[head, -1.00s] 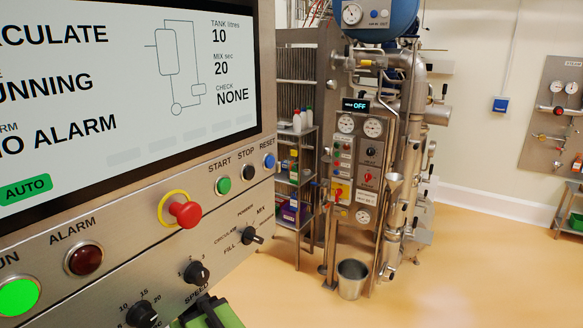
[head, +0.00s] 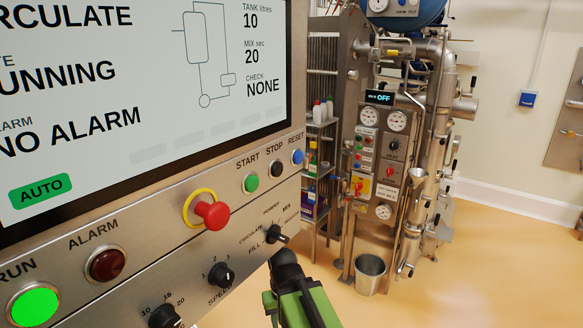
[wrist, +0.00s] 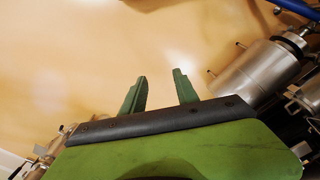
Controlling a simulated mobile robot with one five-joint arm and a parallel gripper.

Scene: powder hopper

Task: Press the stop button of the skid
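The stop button (head: 277,168) is a small black round button under the label STOP on the steel control panel (head: 150,235) in the head view. It sits between the green start button (head: 251,183) and the blue reset button (head: 298,156). My green and black arm end (head: 300,300) shows low in the head view, below the selector knob and apart from the stop button. In the wrist view my gripper (wrist: 160,78) has two green fingers standing apart with nothing between them. The wrist view does not show the stop button.
A red emergency stop (head: 212,213) with a yellow ring juts from the panel, left of the start button. A black selector knob (head: 274,234) lies below the buttons. The screen (head: 130,80) reads RUNNING and AUTO. A metal bucket (head: 370,274) stands on the floor by the skid.

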